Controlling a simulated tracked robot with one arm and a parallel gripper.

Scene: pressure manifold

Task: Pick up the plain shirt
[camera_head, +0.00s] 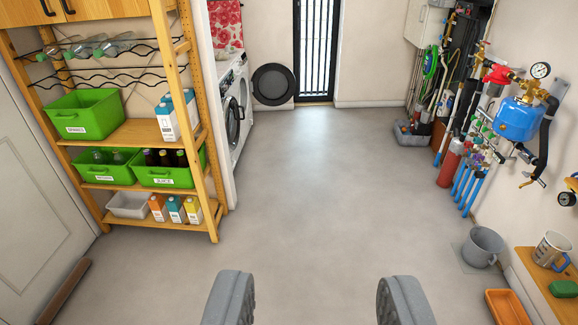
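I see no plain shirt in this view. A red and white patterned cloth (227,24) is at the top, above the washing machine (229,112); it is not plain. My gripper (316,285) shows as two grey fingers at the bottom edge, spread wide apart. It is open, with only bare floor between the fingers.
A wooden shelf (139,133) with green crates, bottles and cartons stands at left. Pipes and a blue tank (517,120) line the right wall, with a grey bucket (482,246) below. The middle floor is clear.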

